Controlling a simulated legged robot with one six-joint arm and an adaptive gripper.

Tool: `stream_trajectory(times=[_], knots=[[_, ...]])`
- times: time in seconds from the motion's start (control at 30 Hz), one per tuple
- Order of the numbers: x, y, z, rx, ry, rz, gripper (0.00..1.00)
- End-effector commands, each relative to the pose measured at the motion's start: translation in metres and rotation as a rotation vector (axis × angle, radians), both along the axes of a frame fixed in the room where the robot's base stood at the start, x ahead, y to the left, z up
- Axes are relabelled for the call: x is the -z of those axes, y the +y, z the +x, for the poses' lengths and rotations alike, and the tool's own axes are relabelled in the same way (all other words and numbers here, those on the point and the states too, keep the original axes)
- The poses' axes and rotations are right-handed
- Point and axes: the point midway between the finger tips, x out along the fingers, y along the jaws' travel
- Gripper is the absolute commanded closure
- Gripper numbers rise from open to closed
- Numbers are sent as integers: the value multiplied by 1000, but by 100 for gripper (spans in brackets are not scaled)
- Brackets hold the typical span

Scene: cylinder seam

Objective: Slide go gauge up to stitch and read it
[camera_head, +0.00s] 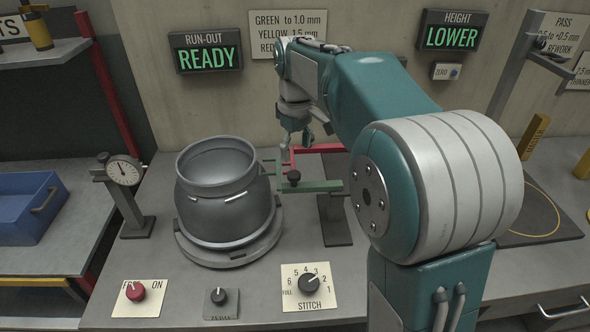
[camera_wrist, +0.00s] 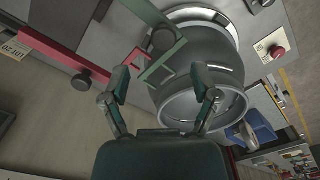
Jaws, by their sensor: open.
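The grey metal cylinder (camera_head: 222,210) stands upright on a round turntable (camera_head: 230,256); it also shows in the wrist view (camera_wrist: 222,52). The green gauge (camera_head: 322,186), with a black knob (camera_head: 293,177), is at the cylinder's right side. In the wrist view the green gauge (camera_wrist: 150,15) has its forked end close to the cylinder wall; I cannot tell whether they touch. A red gauge (camera_head: 318,148) lies behind it. My gripper (camera_head: 299,143) is open and empty above and behind the green gauge. In the wrist view the gauge's fork shows between my fingers (camera_wrist: 160,75).
A dial indicator (camera_head: 123,171) stands left of the cylinder. A red knob (camera_head: 135,291) and a stitch selector (camera_head: 308,283) sit at the bench front. The run-out display (camera_head: 206,60) reads READY; the height display (camera_head: 452,37) reads LOWER. A blue bin (camera_head: 28,208) is far left.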

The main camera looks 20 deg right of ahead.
Motion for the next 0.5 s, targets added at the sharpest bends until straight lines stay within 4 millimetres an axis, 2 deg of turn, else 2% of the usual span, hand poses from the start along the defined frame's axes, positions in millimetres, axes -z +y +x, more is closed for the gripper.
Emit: stream_trajectory(times=[0.1, 0.23, 0.5], knots=[[24, 2, 0, -1, 5, -2, 22], [45, 2, 0, -1, 3, -1, 22], [65, 2, 0, -1, -1, -1, 22]])
